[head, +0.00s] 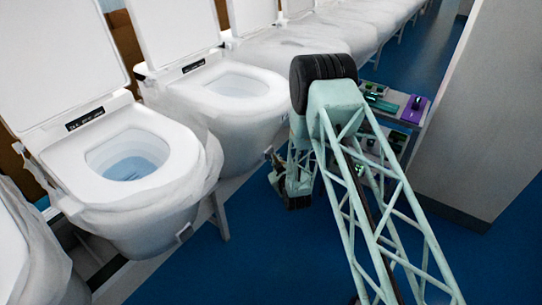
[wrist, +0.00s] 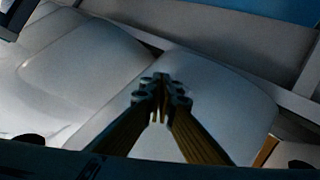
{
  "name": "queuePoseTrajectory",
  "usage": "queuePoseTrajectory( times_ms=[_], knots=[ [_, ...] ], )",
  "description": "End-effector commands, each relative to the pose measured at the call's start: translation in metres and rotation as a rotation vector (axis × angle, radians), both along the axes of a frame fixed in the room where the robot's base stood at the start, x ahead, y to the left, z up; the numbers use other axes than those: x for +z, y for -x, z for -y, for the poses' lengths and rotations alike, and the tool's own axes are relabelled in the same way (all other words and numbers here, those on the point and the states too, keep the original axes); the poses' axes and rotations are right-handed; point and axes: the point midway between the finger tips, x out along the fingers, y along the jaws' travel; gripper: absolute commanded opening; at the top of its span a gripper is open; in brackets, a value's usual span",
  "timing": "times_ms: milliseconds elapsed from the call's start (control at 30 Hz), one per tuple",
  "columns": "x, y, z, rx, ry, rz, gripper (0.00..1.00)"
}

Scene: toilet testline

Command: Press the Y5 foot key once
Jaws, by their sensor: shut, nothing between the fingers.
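In the wrist view my gripper (wrist: 160,84) is shut and empty, its two fingertips together. Behind the tips is a smooth pale surface (wrist: 215,100), and I cannot tell whether they touch it. In the head view the end of my arm hangs low beside the second toilet (head: 232,90), largely behind my own arm links. A small grey fitting (head: 184,233) shows low on the side of the nearer toilet (head: 135,160). A similar one (head: 268,153) shows on the second toilet, near my arm's end. I cannot read which is Y5.
Several wrapped toilets run back in a row on the left. A small bench (head: 402,105) with a purple pad (head: 415,108) stands at the right, beside a grey panel (head: 490,110). Blue floor (head: 260,265) is clear in front of the nearer toilet.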

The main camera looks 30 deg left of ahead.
Motion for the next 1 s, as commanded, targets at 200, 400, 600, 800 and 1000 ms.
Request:
queuePoseTrajectory(
  times_ms=[200, 400, 600, 800, 1000],
  knots=[
    [0.000, 0.000, -0.002, 0.000, -0.001, 0.001, 0.00],
    [0.000, 0.000, -0.003, 0.000, -0.001, 0.001, 0.00],
    [0.001, 0.000, -0.003, 0.001, -0.001, 0.001, 0.00],
    [0.001, 0.000, 0.001, 0.001, -0.001, 0.001, 0.00],
    [0.000, 0.001, 0.008, 0.002, 0.000, 0.001, 0.00]
  ],
)
